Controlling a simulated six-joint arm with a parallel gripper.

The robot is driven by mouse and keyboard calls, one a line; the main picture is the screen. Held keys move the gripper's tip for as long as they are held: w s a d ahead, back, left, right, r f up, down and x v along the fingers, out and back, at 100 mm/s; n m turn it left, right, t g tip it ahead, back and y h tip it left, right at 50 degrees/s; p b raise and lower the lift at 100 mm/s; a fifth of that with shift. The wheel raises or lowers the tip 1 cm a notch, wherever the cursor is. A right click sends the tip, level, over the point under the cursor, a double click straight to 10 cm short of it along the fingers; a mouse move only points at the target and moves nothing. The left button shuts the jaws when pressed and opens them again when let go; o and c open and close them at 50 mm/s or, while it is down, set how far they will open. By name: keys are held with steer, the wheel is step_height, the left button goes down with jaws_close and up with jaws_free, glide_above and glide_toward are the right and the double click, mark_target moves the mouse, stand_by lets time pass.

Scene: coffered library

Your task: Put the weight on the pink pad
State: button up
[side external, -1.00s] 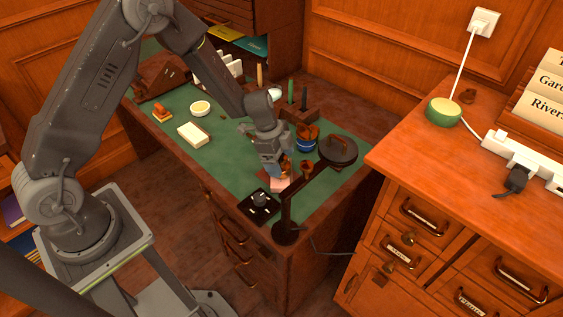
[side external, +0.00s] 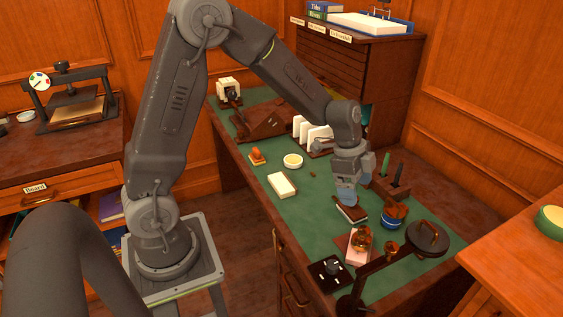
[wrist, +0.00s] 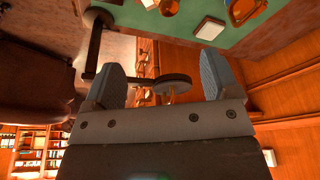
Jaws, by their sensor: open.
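The brass-orange weight (side external: 361,238) stands upright on the pink pad (side external: 353,259), near the front right of the green desk top. The weight hides part of the pad. In the wrist view the weight (wrist: 168,6) is cut off at the top edge, with a pale strip of the pad (wrist: 148,4) beside it. My gripper (side external: 346,202) is behind and slightly left of the weight, apart from it, over a brown block with pale edges (side external: 352,215). In the wrist view my gripper (wrist: 160,85) has its fingers wide apart with nothing held between them.
A dark lamp (side external: 428,240) arches over the desk's front right corner, beside a black switch plate (side external: 329,272). A blue pot (side external: 393,215) and pen stand (side external: 391,188) are right of my gripper.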

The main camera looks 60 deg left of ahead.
steer(key=s+r+n+t+y, duration=0.1)
steer(key=s+r+n+t, duration=0.1)
steer(key=s+r+n, duration=0.4)
steer(key=s+r+n+t+y, duration=0.1)
steer(key=s+r+n, duration=0.5)
steer(key=s, duration=1)
step_height(320, 180, up, 2)
steer(key=shift+r+t+y, duration=0.25)
steer(key=shift+t+y, duration=0.15)
steer(key=shift+y, duration=0.1)
steer(key=shift+w+d, duration=0.1)
